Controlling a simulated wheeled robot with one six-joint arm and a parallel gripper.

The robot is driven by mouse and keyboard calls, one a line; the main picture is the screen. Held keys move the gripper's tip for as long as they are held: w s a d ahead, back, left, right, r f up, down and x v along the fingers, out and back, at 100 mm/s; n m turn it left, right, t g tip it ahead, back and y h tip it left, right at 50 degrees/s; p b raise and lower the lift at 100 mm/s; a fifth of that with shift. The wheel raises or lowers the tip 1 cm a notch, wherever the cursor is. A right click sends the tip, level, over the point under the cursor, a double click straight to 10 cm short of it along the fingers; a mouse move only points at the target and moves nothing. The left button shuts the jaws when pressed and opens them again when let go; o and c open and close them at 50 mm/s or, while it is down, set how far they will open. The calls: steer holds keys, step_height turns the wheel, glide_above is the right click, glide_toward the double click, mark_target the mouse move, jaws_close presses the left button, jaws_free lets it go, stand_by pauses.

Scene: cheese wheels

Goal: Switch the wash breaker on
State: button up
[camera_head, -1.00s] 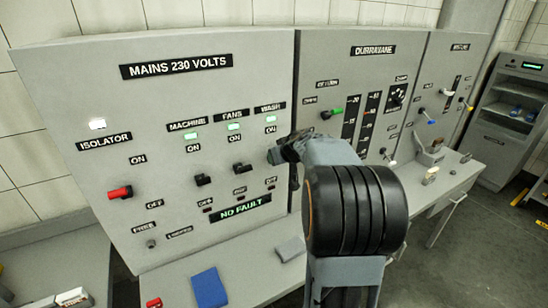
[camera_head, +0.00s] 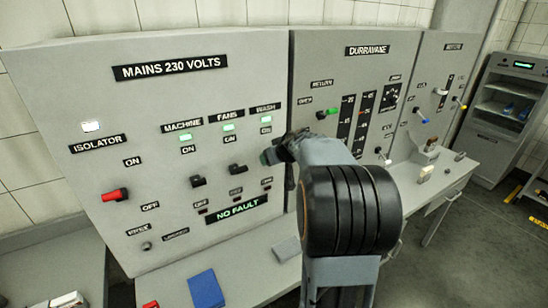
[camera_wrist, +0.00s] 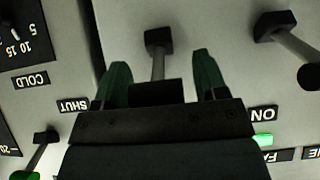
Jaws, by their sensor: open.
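The wash breaker's lever (camera_wrist: 158,58) stands out from the panel between my gripper's (camera_wrist: 160,72) two green fingers in the wrist view. The fingers are apart, one on each side of it; the lever's outer end is hidden behind my gripper's body. In the head view my gripper (camera_head: 275,152) is at the wash column, below the WASH label (camera_head: 265,107), and hides the lever. The wash lamp (camera_head: 266,119) is lit green. The mains panel (camera_head: 80,100) shows NO FAULT on its display (camera_head: 237,210).
The fans lever (camera_head: 237,169) is close by on the left, with the machine lever (camera_head: 198,181) and red isolator handle (camera_head: 115,195) farther left. The Durravane panel (camera_head: 320,60) adjoins on the right. A blue book (camera_head: 206,289) lies on the ledge below.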

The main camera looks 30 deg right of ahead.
steer(key=v, duration=1.3)
steer(key=shift+s+r, duration=0.25)
steer(key=shift+s, duration=0.05)
steer(key=shift+d, duration=0.1)
steer(key=d+r+t+h, duration=0.2)
steer(key=d+r+h, duration=0.1)
steer(key=d+h, duration=0.4)
steer(key=s+a+f+m+g+h+b, duration=0.2)
steer(key=s+a+f+m+g, duration=0.1)
steer(key=s+a+f+g, duration=0.25)
steer(key=s+a+f+n+y, duration=0.1)
steer(key=s+a+f+y, duration=0.1)
steer(key=a, duration=0.5)
steer(key=s+a+f+n+g+y+b, duration=0.1)
steer(key=s+a+f+y, duration=0.2)
steer(key=a+f, duration=0.4)
steer(key=s+a+f+n+g+y+b, duration=0.1)
steer(key=a+f+y, duration=0.3)
steer(key=a, duration=0.4)
steer(key=shift+s+f+y, duration=0.3)
steer(key=shift+s+f, duration=0.2)
steer(key=shift+s, duration=0.4)
